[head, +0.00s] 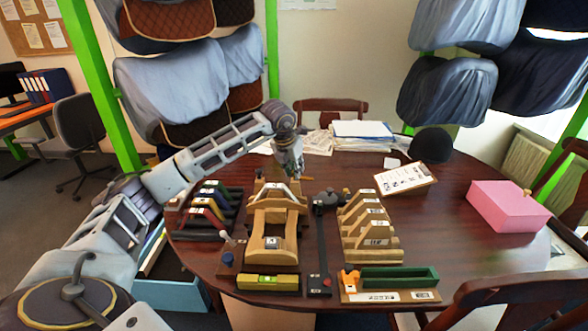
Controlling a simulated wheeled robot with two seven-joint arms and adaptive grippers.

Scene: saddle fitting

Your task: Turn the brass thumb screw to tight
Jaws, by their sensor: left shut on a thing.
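A wooden saddle stand (272,221) with curved sides stands near the front of the round table. My left arm reaches in from the left, over the table. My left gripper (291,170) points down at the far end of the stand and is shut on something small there. The brass thumb screw cannot be made out clearly; the gripper covers that spot. How far the screw is turned does not show. My right gripper is not in view.
Coloured pieces (208,207) stand left. The right front is clear.

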